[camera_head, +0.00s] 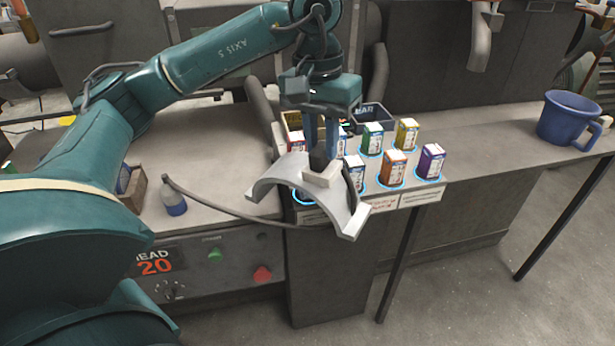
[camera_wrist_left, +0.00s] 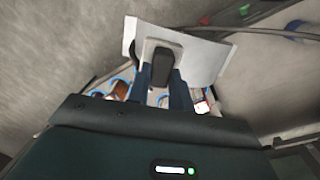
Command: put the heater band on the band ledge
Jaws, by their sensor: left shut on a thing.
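The heater band, a light grey curved half-shell with a block on its outer face (camera_head: 285,171), hangs in the middle of the head view with its arch up. My left gripper (camera_head: 321,160) comes down on it from above and is shut on the block. In the left wrist view the band (camera_wrist_left: 205,58) shows as a pale plate beyond my left gripper (camera_wrist_left: 163,72). The band appears to be above the front edge of the counter and hides part of it. No surface is clearly marked as the band ledge. My right gripper is not in view.
Several small coloured cartons, among them a purple one (camera_head: 430,162) and an orange one (camera_head: 392,168), stand on blue-ringed spots behind the band. A dark bin (camera_head: 372,116) is behind them. A blue mug (camera_head: 568,120) stands right.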

